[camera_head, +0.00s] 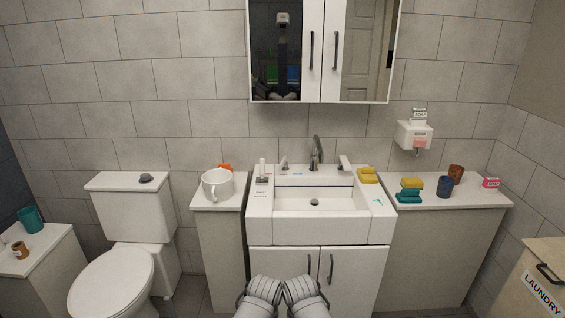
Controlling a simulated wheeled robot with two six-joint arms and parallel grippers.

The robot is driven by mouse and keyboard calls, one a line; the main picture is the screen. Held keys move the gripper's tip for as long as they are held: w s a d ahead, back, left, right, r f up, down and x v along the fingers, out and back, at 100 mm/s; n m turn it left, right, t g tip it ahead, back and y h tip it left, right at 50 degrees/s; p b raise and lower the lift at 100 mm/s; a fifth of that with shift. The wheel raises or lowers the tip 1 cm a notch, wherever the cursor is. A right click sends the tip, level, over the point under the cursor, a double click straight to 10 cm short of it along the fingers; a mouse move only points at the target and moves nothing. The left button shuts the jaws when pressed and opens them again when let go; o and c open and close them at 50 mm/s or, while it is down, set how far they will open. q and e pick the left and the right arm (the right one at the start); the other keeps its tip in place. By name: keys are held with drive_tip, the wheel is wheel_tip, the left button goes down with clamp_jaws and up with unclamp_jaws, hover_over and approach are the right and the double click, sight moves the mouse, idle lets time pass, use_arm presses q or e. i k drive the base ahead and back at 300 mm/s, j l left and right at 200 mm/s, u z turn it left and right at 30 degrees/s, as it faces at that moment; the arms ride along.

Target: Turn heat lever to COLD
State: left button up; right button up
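A grey metal tap (316,153) stands upright at the back of the white sink (283,230). A small lever handle (284,163) is on its left and a larger, pale one (344,162) is on its right. A small blue mark (298,173) lies on the sink deck between the left handle and the spout. I cannot read any HOT or COLD lettering, nor tell which handle is the heat lever. Two pale grey links of my own arms show at the bottom middle, in front of the cabinet doors and well below the handles. My grippers are not visible.
A yellow sponge (367,175) lies at the sink's right rear; stacked sponges (411,190) and cups (445,187) are on the right counter. A toilet (115,280) stands left. The basin looks empty. A mirror cabinet (321,50) hangs above.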

sight(281, 165)
drive_tip(key=i+j+z, duration=0.15)
drive_tip(key=i, duration=0.25)
drive_tip(key=i+j+z, duration=0.15)
drive_tip(key=i, duration=0.2)
drive_tip(key=i+j+z, duration=0.15)
drive_tip(key=i, duration=0.2)
